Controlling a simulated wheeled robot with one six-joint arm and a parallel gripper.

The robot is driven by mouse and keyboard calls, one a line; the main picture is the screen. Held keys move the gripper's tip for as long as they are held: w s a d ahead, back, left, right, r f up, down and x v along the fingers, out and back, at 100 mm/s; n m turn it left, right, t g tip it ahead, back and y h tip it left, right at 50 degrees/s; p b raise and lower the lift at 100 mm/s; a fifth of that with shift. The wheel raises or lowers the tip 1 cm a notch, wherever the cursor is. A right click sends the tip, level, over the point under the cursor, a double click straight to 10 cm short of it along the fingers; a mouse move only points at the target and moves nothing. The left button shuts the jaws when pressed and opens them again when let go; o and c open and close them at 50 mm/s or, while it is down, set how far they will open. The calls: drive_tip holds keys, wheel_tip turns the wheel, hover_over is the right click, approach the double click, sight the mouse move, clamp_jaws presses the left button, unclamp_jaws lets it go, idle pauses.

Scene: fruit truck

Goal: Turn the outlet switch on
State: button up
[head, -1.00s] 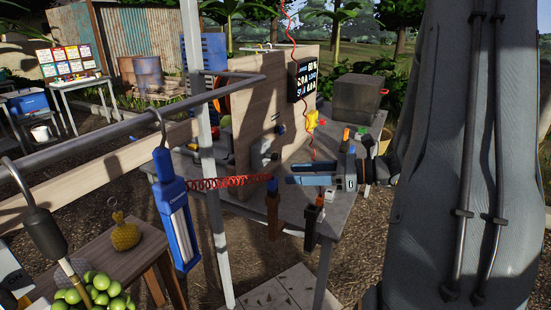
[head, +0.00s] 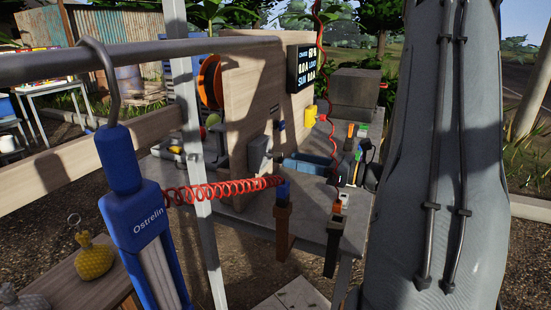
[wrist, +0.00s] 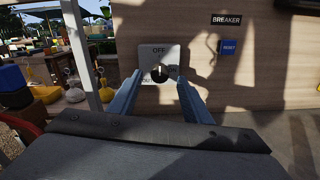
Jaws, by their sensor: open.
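The outlet switch is a dark round knob (wrist: 159,76) on a pale plate (wrist: 172,54) fixed to a wooden board. OFF is printed above the knob and ON to its right. A small light mark on the knob seems to point up at OFF. My gripper (wrist: 160,82) is open, with one blue-grey finger on each side of the knob in the wrist view; I cannot tell whether they touch it. In the head view the grey switch plate (head: 259,154) is low on the board, and my gripper (head: 290,160) points at it from the right.
A blue RESET breaker (wrist: 228,47) is to the switch's right. A lit display (head: 306,67) hangs on the wooden board (head: 245,80). A red coiled cord (head: 225,189) stretches before the workbench. A blue hanging device (head: 145,225) and a metal pole (head: 195,150) stand in the foreground.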

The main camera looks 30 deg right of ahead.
sight(282, 157)
drive_tip(key=shift+p+x, duration=0.45)
drive_tip(key=shift+x, duration=2.55)
drive_tip(key=c, duration=1.1)
